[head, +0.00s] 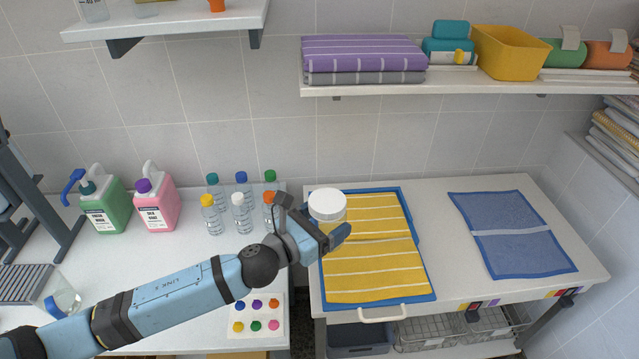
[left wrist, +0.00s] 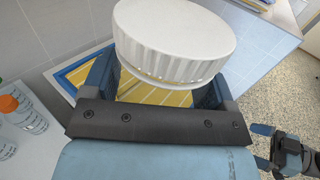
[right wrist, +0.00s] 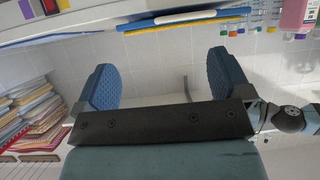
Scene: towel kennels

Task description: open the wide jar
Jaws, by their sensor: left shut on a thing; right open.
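The wide jar shows mostly as its round white lid (head: 327,206), seated on top. In the left wrist view the ribbed lid (left wrist: 178,40) is large and close, with a thin clear rim below it. My left gripper (head: 320,238) is shut on the jar just below the lid, one finger on each side. The jar's body is mostly hidden by the lid and fingers, and I cannot tell whether its base touches anything. My right gripper (right wrist: 172,80) is open and empty in the right wrist view, away from the jar; the head view does not show it.
Several capped bottles (head: 238,213) stand left, near my left arm, with green (head: 106,205) and pink (head: 155,205) jugs. The right counter has bare areas.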

